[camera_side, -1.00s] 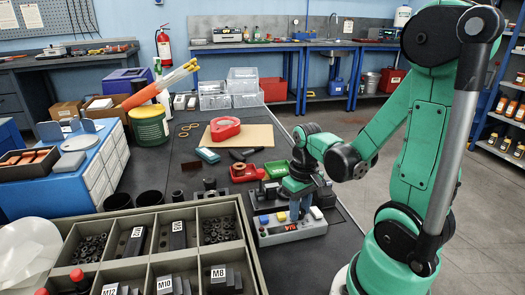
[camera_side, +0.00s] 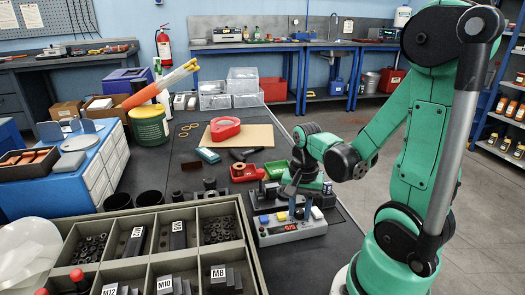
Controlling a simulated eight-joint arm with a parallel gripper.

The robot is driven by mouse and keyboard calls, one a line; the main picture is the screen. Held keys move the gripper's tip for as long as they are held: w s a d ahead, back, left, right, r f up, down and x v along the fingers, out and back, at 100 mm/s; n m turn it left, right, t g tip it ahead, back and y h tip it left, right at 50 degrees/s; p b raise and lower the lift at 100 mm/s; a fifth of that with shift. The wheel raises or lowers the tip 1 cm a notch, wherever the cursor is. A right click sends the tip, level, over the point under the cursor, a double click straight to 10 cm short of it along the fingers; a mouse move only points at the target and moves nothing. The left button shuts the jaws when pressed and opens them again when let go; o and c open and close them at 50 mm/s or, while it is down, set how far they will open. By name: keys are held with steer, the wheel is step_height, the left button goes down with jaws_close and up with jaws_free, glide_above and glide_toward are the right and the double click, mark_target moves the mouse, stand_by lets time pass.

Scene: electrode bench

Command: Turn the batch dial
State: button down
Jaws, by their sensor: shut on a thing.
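A light grey control box (camera_side: 292,234) sits on the dark bench near the middle of the side view. Its top carries a blue button (camera_side: 263,219), a yellow button, an orange button and a white part at the right. My gripper (camera_side: 300,210) points down over the right half of the box's top. Its two dark blue fingers stand side by side and are closed on the batch dial. The dial itself is too small and too covered by the fingers to make out.
A red bin (camera_side: 245,173) and a green bin (camera_side: 277,168) stand just behind the box. A compartment tray (camera_side: 247,233) of dark parts is close on the left.

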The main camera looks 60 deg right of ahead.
mark_target(300, 211)
steer(key=shift+m, duration=0.6)
steer(key=c, duration=0.6)
jaws_free()
steer(key=shift+r, duration=4)
